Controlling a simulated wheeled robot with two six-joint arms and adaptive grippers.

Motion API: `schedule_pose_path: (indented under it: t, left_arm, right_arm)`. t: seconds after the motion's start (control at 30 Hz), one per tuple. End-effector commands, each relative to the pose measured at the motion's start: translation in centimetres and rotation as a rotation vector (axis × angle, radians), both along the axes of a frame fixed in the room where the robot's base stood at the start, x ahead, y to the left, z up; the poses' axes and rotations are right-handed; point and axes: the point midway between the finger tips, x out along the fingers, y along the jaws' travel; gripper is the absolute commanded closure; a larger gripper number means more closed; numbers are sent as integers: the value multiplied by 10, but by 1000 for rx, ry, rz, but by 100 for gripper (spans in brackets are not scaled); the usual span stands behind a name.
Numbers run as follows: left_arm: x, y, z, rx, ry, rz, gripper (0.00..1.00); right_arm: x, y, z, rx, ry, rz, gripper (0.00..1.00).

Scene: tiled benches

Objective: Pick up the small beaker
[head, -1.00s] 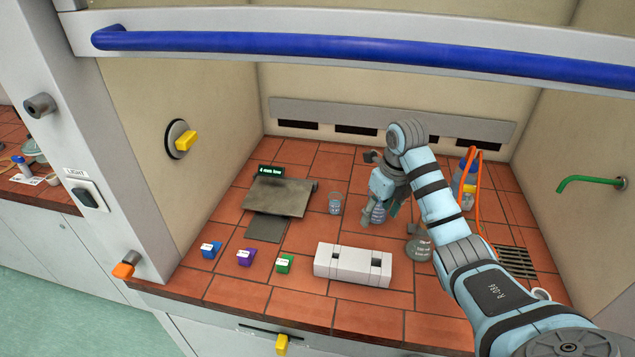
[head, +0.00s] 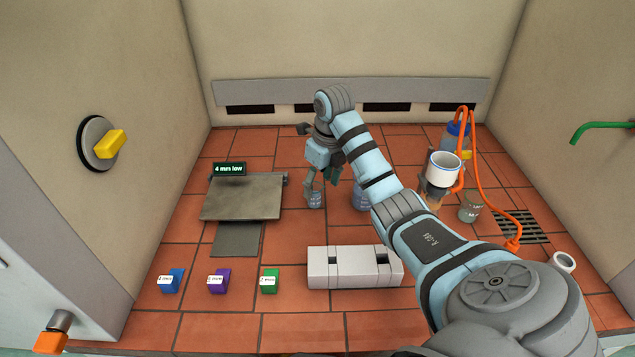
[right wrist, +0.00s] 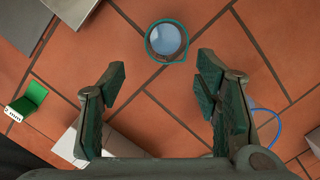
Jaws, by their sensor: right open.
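The small clear beaker (head: 315,198) stands upright on the red tiles, right of the dark grey plate. My right gripper (head: 322,180) is open and empty, pointing down just above and beside it, partly covering its top in the head view. In the right wrist view the beaker (right wrist: 166,41) is seen from above, with bluish contents or base, just beyond the open fingertips (right wrist: 163,75) and roughly centred between them. It looks untouched. My left gripper is not in view.
A bluish glass vessel (head: 360,196) stands close to the right, partly behind my arm. A white cup-like thing (head: 443,170), a grey jar (head: 470,207) and an orange hose (head: 480,185) are further right. A white block (head: 352,268) and small coloured blocks (head: 219,281) lie in front.

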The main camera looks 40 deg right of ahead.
Motion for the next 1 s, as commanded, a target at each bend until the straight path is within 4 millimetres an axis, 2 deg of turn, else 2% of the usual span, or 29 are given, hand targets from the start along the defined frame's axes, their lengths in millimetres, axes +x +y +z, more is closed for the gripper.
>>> schedule_pose_path:
  t: [0.03,0.13,0.3,0.43,0.67,1.0]
  left_arm:
    - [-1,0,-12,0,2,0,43]
    - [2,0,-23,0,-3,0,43]
    - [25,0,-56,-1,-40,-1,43]
    - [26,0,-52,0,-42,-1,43]
    - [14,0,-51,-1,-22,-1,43]
    - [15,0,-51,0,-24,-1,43]
  right_arm:
    - [3,1,-12,1,0,0,43]
    - [6,0,-20,2,0,-1,43]
    - [13,-6,-45,1,0,-1,43]
    - [16,-5,-56,1,3,1,43]
    - [16,-5,-56,0,2,2,45]
    - [16,-5,-56,1,2,1,99]
